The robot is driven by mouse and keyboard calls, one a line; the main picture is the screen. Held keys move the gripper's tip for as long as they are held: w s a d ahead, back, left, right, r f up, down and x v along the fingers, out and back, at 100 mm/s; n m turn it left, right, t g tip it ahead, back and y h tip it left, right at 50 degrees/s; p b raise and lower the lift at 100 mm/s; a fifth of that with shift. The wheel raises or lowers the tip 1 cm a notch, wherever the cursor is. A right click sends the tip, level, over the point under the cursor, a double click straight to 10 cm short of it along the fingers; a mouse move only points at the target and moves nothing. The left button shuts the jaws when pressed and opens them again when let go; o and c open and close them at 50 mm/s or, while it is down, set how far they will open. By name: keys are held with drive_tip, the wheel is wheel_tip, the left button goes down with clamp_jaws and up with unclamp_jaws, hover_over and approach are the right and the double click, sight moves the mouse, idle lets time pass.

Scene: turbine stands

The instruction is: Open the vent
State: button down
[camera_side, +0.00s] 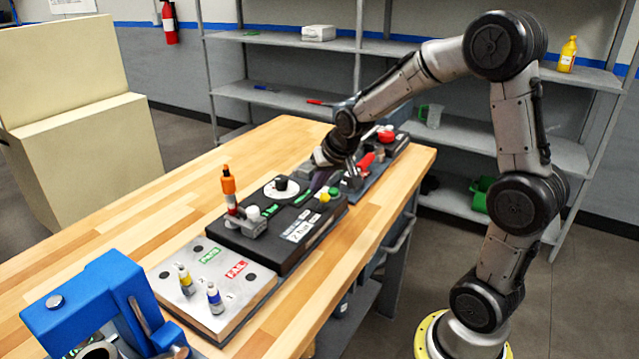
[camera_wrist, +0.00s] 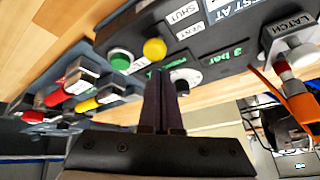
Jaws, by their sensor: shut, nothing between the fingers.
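The black test box (camera_side: 262,243) sits on the bench and also shows in the wrist view (camera_wrist: 225,68). White labels reading VENT (camera_wrist: 190,33) and SHUT (camera_wrist: 183,13) are on it. A yellow round knob or button (camera_wrist: 154,49) is near these labels, with a green one (camera_wrist: 120,58) beside it. They also show as yellow (camera_side: 324,198) and green (camera_side: 333,191) in the side view. I cannot tell whether the vent is open. My gripper (camera_wrist: 163,77) is shut and empty, its dark fingers close to the box, beside a white-and-black dial (camera_wrist: 184,80). Contact is unclear.
A latch (camera_wrist: 290,55) and an orange-handled tool (camera_side: 229,187) are on the box's other end. A grey PASS/FAIL plate (camera_side: 205,290) and blue stand (camera_side: 95,305) are nearer the camera. A base with red handles (camera_side: 365,160) is beyond the box. The bench's left side is clear.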

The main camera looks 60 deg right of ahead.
drive_tip(key=shift+w+d, duration=0.1)
drive_tip(key=shift+w+d+r, duration=0.2)
drive_tip(key=shift+w, duration=0.05)
drive_tip(key=shift+w+d+r, duration=0.75)
drive_tip(key=shift+w+d, duration=0.15)
drive_tip(key=shift+w, duration=0.15)
drive_tip(key=s+f+v, duration=0.1)
drive_tip(key=s+v, duration=0.1)
drive_tip(key=v, duration=0.7)
drive_tip(key=shift+r, duration=0.15)
drive_tip(key=shift+a, duration=0.1)
